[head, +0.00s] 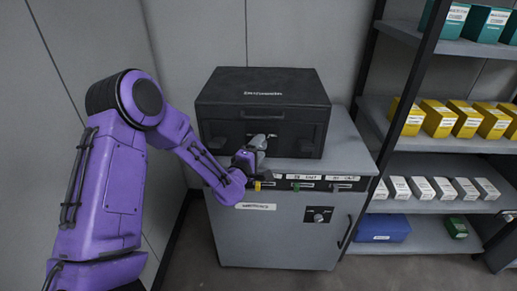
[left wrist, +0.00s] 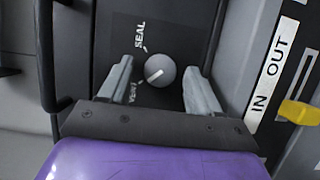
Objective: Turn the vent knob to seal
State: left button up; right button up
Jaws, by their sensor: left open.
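The round grey vent knob (left wrist: 160,71) sits on a black panel, with SEAL lettering above it and VENT lettering at its lower left in the left wrist view. Its white mark slants down towards VENT. My left gripper (left wrist: 158,76) is open, with one finger on each side of the knob and visible gaps between. In the head view the left gripper (head: 256,149) is at the front of the black case (head: 262,87) and hides the knob there. My right gripper is not in view.
The case stands on a grey cabinet (head: 270,240) with labelled levers; a yellow lever (left wrist: 298,112) is close to the gripper. The cabinet door has another knob (head: 318,217). A shelf rack (head: 420,165) with boxes stands at the right.

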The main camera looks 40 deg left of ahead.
pick_arm(q)
jog(key=c, duration=1)
jog(key=shift+c, duration=0.2)
jog(key=m+p, duration=0.1)
jog(key=m+g+p, duration=0.1)
jog(key=p, duration=0.1)
jog(key=shift+r, duration=0.4)
jog(key=m+g+p, duration=0.1)
jog(key=m+p, duration=0.1)
jog(key=m+g+p, duration=0.1)
jog(key=m+p, duration=0.1)
jog(key=shift+d+r+m+y, duration=0.15)
jog(key=shift+m+y, duration=0.25)
jog(key=m+g+y+p, duration=0.1)
jog(key=m, duration=0.1)
jog(key=m+g+p, duration=0.1)
jog(key=p, duration=0.1)
jog(key=shift+w+d+m+y+p, duration=0.1)
jog(key=shift+d+m+y+p, duration=0.05)
jog(key=shift+m+y+p, duration=0.2)
jog(key=shift+w+d+m+g+y+p, duration=0.15)
jog(key=shift+m+g+y+p, duration=0.65)
jog(key=shift+m, duration=0.65)
